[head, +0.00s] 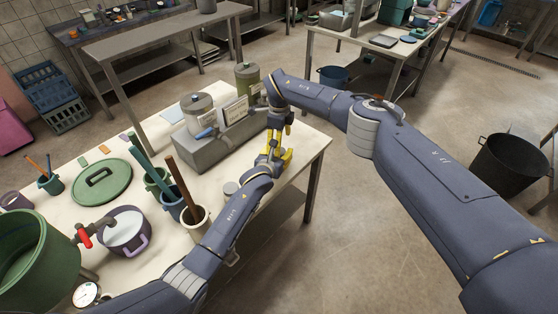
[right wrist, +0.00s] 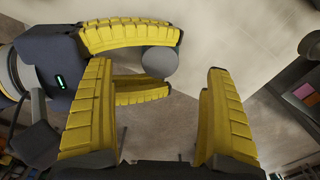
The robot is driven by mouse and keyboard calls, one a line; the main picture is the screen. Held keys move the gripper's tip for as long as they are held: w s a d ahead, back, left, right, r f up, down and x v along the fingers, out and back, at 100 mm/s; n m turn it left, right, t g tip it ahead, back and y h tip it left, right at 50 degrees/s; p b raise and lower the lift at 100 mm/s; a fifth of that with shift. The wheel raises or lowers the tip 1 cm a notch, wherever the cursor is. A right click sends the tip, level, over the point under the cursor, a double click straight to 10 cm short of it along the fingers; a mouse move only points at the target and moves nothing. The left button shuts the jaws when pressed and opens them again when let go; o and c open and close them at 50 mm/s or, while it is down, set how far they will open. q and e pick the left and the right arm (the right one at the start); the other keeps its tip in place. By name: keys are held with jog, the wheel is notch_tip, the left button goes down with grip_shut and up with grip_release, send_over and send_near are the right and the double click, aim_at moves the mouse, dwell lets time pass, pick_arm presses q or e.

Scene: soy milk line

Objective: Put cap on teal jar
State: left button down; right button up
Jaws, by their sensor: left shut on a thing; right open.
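My left gripper (head: 274,158) is above the right part of the near table. In the right wrist view its yellow fingers (right wrist: 172,62) are shut on a small grey round piece (right wrist: 158,60), which looks like the cap. Fingers hide this piece in the head view. My right gripper (right wrist: 215,120) is open and empty, close beside the left one; in the head view its fingers are hard to tell apart from the left's. I cannot pick out a teal jar with certainty. A green lidded jar (head: 247,76) stands at the table's back.
A grey box (head: 205,153) with cards and a grey lidded jar (head: 197,112) stand behind the grippers. Cups with sticks, a purple pot (head: 126,232) and a green lid (head: 100,184) crowd the left. The table's right corner is clear.

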pick_arm(q)
jog(key=shift+f, duration=0.15)
pick_arm(e)
notch_tip(320, 180, up, 8)
dwell(0.4)
pick_arm(q)
jog(key=shift+c, duration=2.2)
grip_release()
jog(key=v, duration=1.6)
jog(key=shift+r, duration=0.25)
jog(key=shift+s, duration=0.15)
